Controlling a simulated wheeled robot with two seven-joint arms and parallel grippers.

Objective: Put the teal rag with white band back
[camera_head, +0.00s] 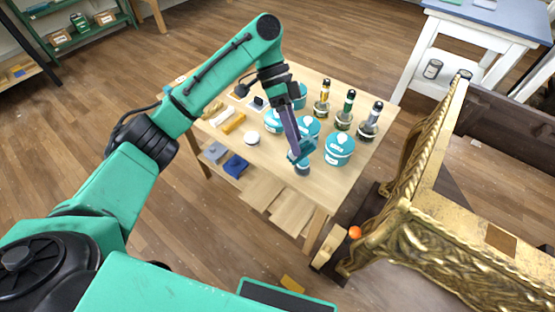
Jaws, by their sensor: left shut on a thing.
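My left arm reaches in from the left over a light wooden table (285,180). My left gripper (299,152) points down near the table's front right part. It is shut on a small teal-blue thing, which looks like the teal rag (303,166). The white band is too small to make out. The rag hangs at or just above the tabletop; I cannot tell whether it touches. Folded blue and grey cloths (235,166) lie on the shelf below the tabletop at the left. My right gripper is not in view.
Teal tins (339,149) and dark-capped bottles (368,121) stand close to the gripper's right and behind it. A round white tin (252,138) and brushes (233,123) lie left.

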